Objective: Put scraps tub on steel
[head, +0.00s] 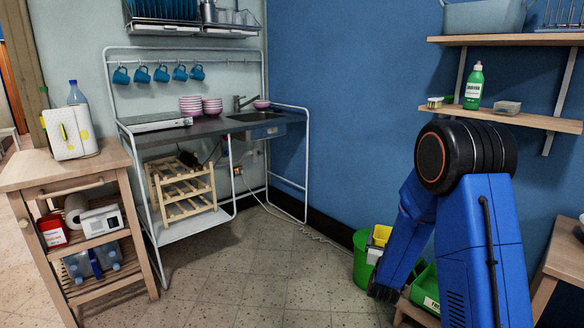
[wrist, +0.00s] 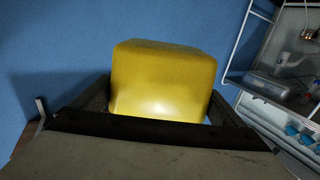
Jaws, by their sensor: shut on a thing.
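The yellow tub (wrist: 163,75), which I take to be the scraps tub, fills the middle of the wrist view. My gripper (wrist: 163,103) is shut on it, with a dark finger on each side. In the head view a yellow piece of it (head: 381,234) shows left of my blue arm, in front of a green bin; the arm hides much of my gripper there. The grey steel-looking counter (head: 215,129) with the sink stands across the room at the back left, apart from the tub.
Pink bowls (head: 190,106) and a flat silver appliance (head: 155,122) occupy the counter's left and middle. A tap and pink bowl stand by the sink. A wooden cart (head: 62,172) stands at left. The green bin (head: 360,265) is beside my arm. The middle floor is clear.

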